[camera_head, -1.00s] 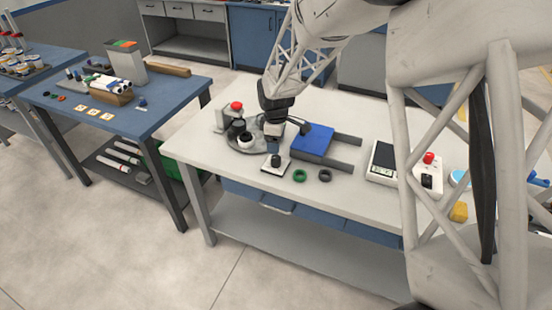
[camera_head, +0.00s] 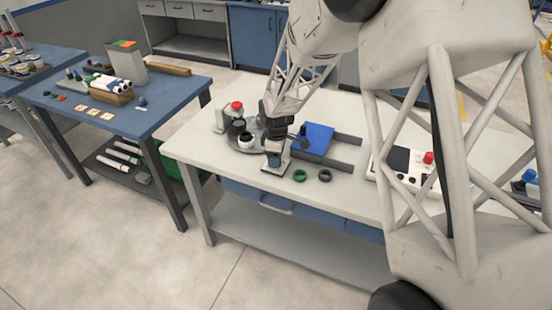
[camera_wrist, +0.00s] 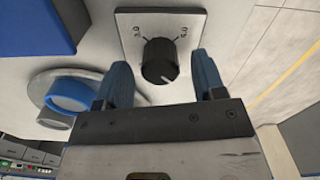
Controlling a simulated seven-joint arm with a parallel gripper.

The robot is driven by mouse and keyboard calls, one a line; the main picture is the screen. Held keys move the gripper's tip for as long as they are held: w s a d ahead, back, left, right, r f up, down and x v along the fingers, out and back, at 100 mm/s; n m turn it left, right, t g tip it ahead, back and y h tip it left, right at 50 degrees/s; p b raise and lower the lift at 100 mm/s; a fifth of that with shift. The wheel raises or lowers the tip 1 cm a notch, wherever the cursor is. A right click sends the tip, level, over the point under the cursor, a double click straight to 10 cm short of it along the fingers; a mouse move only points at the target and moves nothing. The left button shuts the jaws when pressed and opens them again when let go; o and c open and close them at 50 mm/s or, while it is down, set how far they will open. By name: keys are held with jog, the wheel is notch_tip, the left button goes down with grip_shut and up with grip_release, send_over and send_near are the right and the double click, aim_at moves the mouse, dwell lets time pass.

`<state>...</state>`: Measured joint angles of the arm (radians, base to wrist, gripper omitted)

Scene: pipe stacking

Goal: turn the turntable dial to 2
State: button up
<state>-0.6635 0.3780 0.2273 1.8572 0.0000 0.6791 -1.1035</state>
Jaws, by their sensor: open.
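The dial is a black round knob (camera_wrist: 159,62) on a pale square plate (camera_wrist: 132,18) with printed numbers, too small to read surely. A white pointer mark shows on the knob's side nearest my gripper. My gripper (camera_wrist: 161,68) is open, with one blue finger on each side of the knob; I cannot tell whether they touch it. In the head view my gripper (camera_head: 273,155) is low over the plate, hiding the knob. The grey round turntable (camera_head: 238,148) lies just behind and left, with dark and white round parts on it.
A blue block (camera_head: 313,138) with grey rails stands right of my gripper. A green ring (camera_head: 300,175) and a dark ring (camera_head: 325,175) lie in front of it. A red-topped container (camera_head: 236,107) stands behind the turntable. The white table's front left is clear.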

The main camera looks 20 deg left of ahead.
jog(key=shift+f, duration=0.6)
jog(key=c, duration=0.9)
